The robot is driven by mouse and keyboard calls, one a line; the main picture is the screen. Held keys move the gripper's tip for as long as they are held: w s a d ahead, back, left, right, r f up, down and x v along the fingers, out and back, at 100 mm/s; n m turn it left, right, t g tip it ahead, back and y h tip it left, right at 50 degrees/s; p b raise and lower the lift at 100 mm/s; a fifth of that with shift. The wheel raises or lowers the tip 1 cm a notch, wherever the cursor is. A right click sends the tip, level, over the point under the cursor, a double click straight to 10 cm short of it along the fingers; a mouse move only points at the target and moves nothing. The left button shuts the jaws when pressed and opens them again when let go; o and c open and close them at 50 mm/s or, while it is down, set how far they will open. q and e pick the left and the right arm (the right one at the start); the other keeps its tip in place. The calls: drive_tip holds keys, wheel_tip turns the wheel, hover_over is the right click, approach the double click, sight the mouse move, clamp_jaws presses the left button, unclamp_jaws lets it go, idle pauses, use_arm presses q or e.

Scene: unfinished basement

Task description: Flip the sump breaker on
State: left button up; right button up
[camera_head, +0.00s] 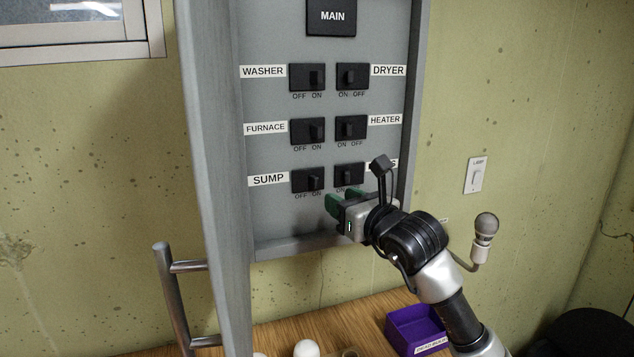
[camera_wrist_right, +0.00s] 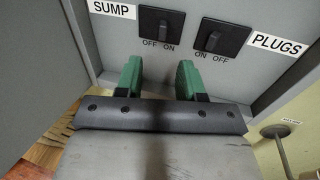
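The sump breaker (camera_head: 307,180) is a black switch at the bottom left of the grey panel. Its lever appears to sit toward the right, the ON side. It also shows in the right wrist view (camera_wrist_right: 160,25), just beyond the fingertips. My right gripper (camera_head: 339,203) is below and to the right of it, in front of the panel. Its green fingers (camera_wrist_right: 160,78) are apart with nothing between them and do not appear to touch the lever. The plugs breaker (camera_wrist_right: 222,38) is to the right, partly behind my arm in the head view. My left gripper is not in view.
The furnace breaker (camera_head: 307,131) and washer breaker (camera_head: 307,77) are above; heater (camera_head: 351,128) and dryer (camera_head: 352,76) are on the right. The open panel door (camera_head: 215,180) stands at left. Below are a wooden surface (camera_head: 375,308) and purple bin (camera_head: 415,328).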

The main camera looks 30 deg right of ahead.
sight(317, 185)
drive_tip(key=w+p, duration=0.1)
drive_tip(key=w, duration=0.1)
drive_tip(key=w+p, duration=0.1)
drive_tip(key=w, duration=0.2)
drive_tip(key=w+p, duration=0.1)
drive_tip(key=w, duration=0.1)
drive_tip(key=shift+w+d, duration=0.2)
drive_tip(key=shift+d, duration=0.1)
drive_tip(key=shift+w+a+f, duration=0.1)
drive_tip(key=shift+w+a, duration=0.05)
drive_tip(key=shift+w, duration=0.35)
drive_tip(key=c, duration=0.7)
clamp_jaws()
